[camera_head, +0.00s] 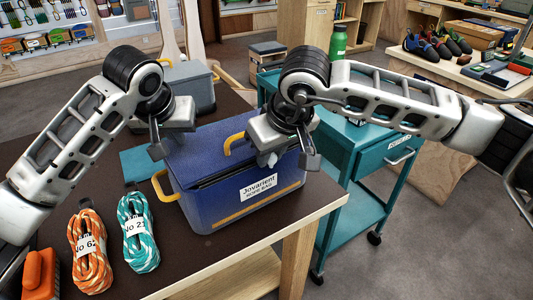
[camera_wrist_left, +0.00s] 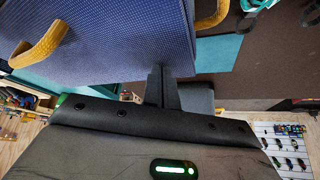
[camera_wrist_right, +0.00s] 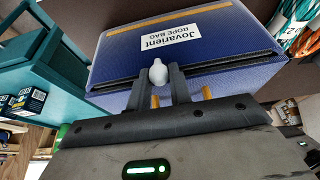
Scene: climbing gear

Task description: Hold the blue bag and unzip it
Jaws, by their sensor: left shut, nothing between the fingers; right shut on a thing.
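The blue bag (camera_head: 225,205) stands upright on the dark table. It has yellow handles and a white label (camera_head: 258,186) reading "Jovarient ROPE BAG". A dark zip line (camera_wrist_right: 195,71) runs along the upper front, below the top. My right gripper (camera_wrist_right: 158,86) is shut on a pale rounded zip pull (camera_wrist_right: 158,72) on this line. My left gripper (camera_head: 158,150) is at the back left corner of the bag; in the left wrist view its fingers (camera_wrist_left: 162,84) are closed together beside the bag's blue fabric (camera_wrist_left: 110,35), with nothing between them. Whether they touch it is unclear.
Orange (camera_head: 90,250) and teal (camera_head: 137,231) rope coils lie left of the bag, with an orange item (camera_head: 40,275) nearby. A grey container (camera_head: 190,85) stands behind. A teal cart (camera_head: 350,165) with a green bottle (camera_head: 338,42) stands close on the right.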

